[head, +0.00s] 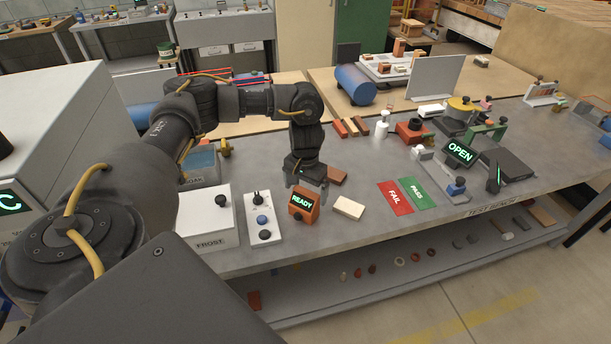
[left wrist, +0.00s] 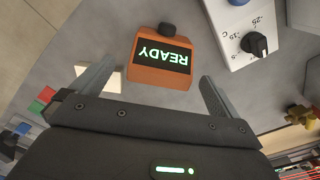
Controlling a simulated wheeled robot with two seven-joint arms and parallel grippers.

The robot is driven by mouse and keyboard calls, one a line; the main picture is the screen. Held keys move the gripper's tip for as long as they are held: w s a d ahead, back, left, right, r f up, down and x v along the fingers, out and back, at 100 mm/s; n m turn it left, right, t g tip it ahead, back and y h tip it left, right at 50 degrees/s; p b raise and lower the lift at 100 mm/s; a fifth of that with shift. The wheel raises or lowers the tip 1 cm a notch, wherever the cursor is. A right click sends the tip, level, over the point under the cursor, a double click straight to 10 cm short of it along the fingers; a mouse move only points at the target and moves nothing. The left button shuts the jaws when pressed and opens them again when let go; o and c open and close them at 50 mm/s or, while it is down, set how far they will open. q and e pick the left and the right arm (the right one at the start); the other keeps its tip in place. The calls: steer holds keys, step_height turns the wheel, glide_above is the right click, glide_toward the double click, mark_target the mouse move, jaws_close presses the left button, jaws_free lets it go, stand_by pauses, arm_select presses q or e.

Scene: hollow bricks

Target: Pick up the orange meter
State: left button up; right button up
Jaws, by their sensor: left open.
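The orange meter (head: 304,204) stands on the grey test bench, with a black screen reading READY and a dark knob. It also shows in the left wrist view (left wrist: 160,60), just beyond and between my fingers. My left gripper (head: 307,187) is open and empty, pointing down just behind the meter in the head view. Its two fingers show spread apart in the left wrist view (left wrist: 152,88). I cannot tell from these frames whether a finger touches the meter. My right gripper is not in view.
A white control box with knobs (head: 263,220) stands close left of the meter, and the FROST box (head: 208,218) is further left. A pale brick (head: 349,207) lies close right. A reddish brick (head: 336,175) lies behind. Red FAIL (head: 395,197) and green PASS (head: 415,193) mats lie further right.

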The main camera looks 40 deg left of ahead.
mark_target(304, 195)
arm_select(q)
steer(key=shift+s+a+f, duration=0.1)
steer(key=shift+s, duration=0.05)
step_height(304, 195, down, 4)
steer(key=shift+f+p, duration=0.2)
steer(key=shift+p, duration=0.8)
steer(key=shift+f, duration=0.35)
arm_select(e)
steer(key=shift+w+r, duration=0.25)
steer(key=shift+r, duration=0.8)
arm_select(q)
steer(key=shift+c, duration=0.3)
steer(key=shift+r, duration=0.1)
steer(key=c, duration=1.1)
steer(key=shift+o, duration=0.2)
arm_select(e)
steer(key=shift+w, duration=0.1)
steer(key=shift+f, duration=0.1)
